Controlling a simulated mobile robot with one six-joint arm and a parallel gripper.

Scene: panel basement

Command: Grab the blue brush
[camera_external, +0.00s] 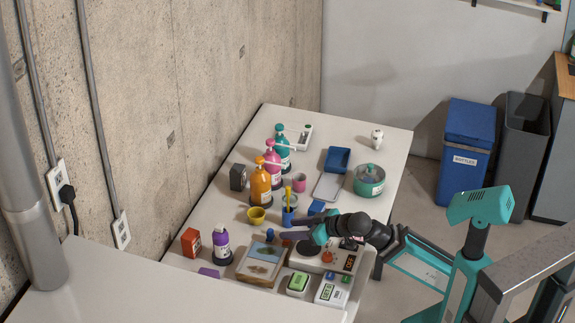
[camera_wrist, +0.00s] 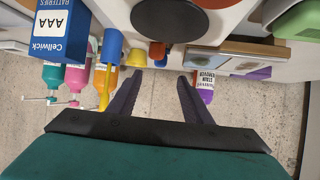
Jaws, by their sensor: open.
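I cannot single out a clear brush. Blue candidates are an upright blue cup (camera_external: 287,217) with a yellow stick-like tool (camera_external: 287,194) in it, and a small blue piece (camera_external: 270,234) by the picture frame. In the wrist view, which is upside down, the blue cup (camera_wrist: 112,48) and yellow tool (camera_wrist: 103,92) are left of my fingers. A small blue piece (camera_wrist: 161,62) by an orange one (camera_wrist: 157,49) lies beyond the gap between the fingertips. My gripper (camera_external: 283,229) is open and empty over the table, fingers apart in the wrist view (camera_wrist: 160,76).
Orange (camera_external: 261,186), pink (camera_external: 272,160) and teal (camera_external: 282,150) pump bottles stand toward the wall. A yellow bowl (camera_external: 256,215) is near the cup. A purple-capped bottle (camera_external: 221,244) and a picture frame (camera_external: 263,263) are nearer the front. A blue battery box (camera_wrist: 60,28) is close in the wrist view.

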